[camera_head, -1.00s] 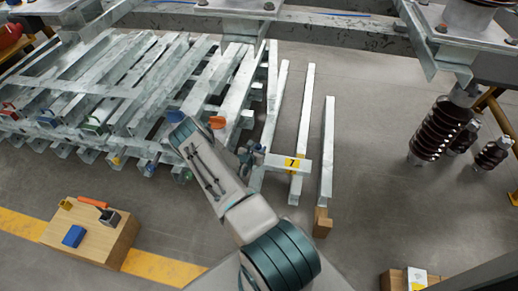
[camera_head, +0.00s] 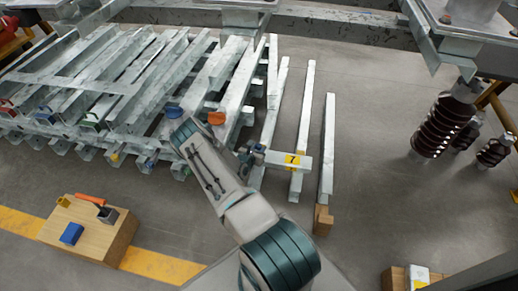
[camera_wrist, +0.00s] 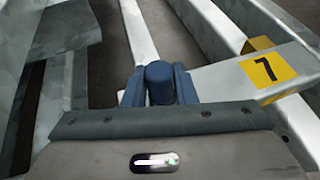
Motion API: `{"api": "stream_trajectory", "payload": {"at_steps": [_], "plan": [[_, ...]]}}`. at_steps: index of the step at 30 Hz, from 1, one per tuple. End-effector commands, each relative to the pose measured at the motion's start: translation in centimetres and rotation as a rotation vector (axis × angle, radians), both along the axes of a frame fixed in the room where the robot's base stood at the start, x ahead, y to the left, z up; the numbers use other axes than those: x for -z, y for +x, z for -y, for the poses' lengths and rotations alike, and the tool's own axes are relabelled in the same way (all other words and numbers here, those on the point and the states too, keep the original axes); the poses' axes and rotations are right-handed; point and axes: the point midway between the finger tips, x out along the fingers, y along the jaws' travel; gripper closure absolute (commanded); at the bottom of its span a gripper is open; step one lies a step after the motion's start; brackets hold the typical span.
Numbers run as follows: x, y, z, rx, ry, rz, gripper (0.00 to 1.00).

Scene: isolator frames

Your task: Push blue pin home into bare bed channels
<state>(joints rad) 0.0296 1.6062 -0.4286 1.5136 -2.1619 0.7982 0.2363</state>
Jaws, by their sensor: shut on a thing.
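The blue pin (camera_wrist: 160,84) stands between the two fingers of my gripper (camera_wrist: 160,88) in the wrist view, with its round head toward the camera. My gripper is shut on it. In the head view my gripper (camera_head: 251,156) is small and partly hidden by my arm, at the left end of a short steel piece with a yellow "7" label (camera_head: 292,159). The same label (camera_wrist: 268,69) shows to the right of the fingers in the wrist view. Galvanized channels (camera_head: 302,120) run beside and beyond it. The pin's lower end is hidden, so its seating cannot be told.
A rack of steel channels (camera_head: 75,88) with coloured end pieces fills the left. A wooden box (camera_head: 105,248) carries a blue block (camera_head: 71,234) and an orange-handled tool (camera_head: 91,199). A wooden block (camera_head: 323,220) is at a channel's near end. Brown insulators (camera_head: 445,125) stand right. Floor between is clear.

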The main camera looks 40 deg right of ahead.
Motion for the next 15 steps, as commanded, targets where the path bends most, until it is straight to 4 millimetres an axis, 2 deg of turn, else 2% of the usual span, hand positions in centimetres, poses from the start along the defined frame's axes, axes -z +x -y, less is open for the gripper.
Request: {"api": "stream_trajectory", "payload": {"at_steps": [2,3,5,15], "plan": [[0.30,0.00,0.01,0.000,0.000,0.000,0.99],[0.15,0.02,0.01,0.000,0.000,0.000,0.64],[0.14,0.01,0.00,0.000,0.000,0.000,0.50],[-0.03,-0.11,-0.37,-0.001,0.002,-0.001,0.50]]}}
